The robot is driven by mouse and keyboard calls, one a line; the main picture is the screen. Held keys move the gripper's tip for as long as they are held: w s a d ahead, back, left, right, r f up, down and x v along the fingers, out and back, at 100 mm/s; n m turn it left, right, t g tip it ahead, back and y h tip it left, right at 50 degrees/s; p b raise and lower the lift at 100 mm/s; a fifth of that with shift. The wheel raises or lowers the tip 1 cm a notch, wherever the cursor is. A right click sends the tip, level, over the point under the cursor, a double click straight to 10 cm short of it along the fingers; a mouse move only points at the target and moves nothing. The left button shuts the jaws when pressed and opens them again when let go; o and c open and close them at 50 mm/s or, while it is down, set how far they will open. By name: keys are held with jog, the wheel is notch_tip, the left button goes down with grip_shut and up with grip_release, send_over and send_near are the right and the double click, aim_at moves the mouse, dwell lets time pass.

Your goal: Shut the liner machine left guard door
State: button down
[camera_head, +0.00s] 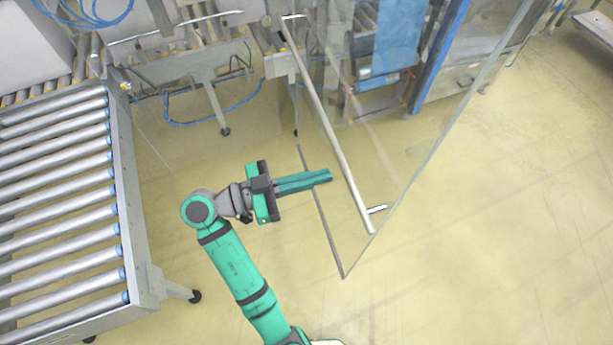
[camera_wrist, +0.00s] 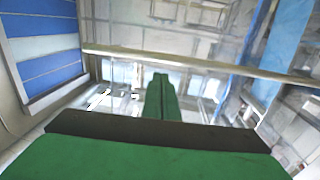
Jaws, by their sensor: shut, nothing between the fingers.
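The guard door is a clear panel (camera_head: 400,140) with a long metal bar handle (camera_head: 335,140), and it stands swung out over the floor from the machine. My gripper (camera_head: 328,176) is shut and empty, its green fingers pointing right at the door's near part, left of the bar. Whether the fingertips touch the panel I cannot tell. In the wrist view my shut fingers (camera_wrist: 160,85) point toward the bar (camera_wrist: 190,62), which crosses the picture ahead of them. The machine shows blurred through the clear panel.
A roller conveyor (camera_head: 125,190) stands to the left of my arm. The liner machine frame (camera_head: 200,65) with blue cables runs along the back. A blue post (camera_head: 437,55) stands behind the door. The yellow floor is clear at the lower right.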

aim_at(370, 164)
jog(key=x, duration=0.9)
jog(key=shift+d, duration=0.1)
